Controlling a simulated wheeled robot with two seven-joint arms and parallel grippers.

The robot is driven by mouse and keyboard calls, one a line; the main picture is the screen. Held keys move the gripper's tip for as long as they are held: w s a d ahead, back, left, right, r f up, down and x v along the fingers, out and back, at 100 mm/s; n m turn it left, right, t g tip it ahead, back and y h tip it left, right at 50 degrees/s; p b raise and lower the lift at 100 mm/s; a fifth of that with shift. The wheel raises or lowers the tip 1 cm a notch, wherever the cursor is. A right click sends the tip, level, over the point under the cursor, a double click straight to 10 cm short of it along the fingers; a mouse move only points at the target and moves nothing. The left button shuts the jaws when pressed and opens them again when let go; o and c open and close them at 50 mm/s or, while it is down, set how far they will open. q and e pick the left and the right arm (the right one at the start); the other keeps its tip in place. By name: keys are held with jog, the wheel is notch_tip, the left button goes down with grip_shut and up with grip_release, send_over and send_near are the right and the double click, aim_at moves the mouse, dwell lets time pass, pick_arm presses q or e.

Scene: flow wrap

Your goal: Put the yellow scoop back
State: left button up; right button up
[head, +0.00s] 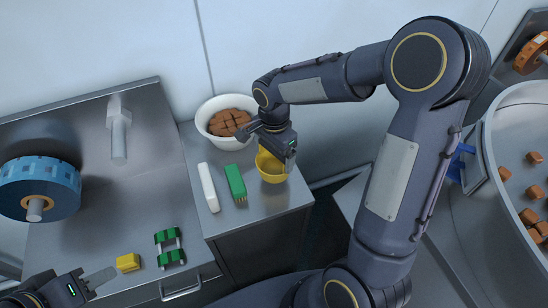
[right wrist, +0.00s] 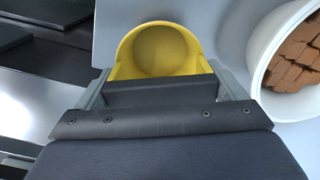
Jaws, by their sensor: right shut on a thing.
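The yellow scoop (head: 271,170) is at the right side of the small metal cabinet top, close to its right edge. My right gripper (head: 277,149) is over it from behind and shut on it. In the right wrist view the scoop (right wrist: 160,48) shows its round empty bowl just beyond my right gripper (right wrist: 163,88). I cannot tell whether the scoop touches the cabinet top. My left gripper (head: 90,280) is at the lower left of the head view, near a yellow block; its finger opening is not clear.
A white bowl of brown pieces (head: 207,135) stands behind the scoop. A green brush (head: 236,182) and a white bar (head: 209,187) lie left of it.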

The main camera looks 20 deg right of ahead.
aim_at(274, 169)
jog(key=shift+w+d+f, duration=0.1)
jog(key=shift+w+f, duration=0.1)
jog(key=shift+f, duration=1.6)
jog(key=shift+f, duration=0.1)
jog(key=shift+f, duration=0.15)
jog(key=o, duration=0.7)
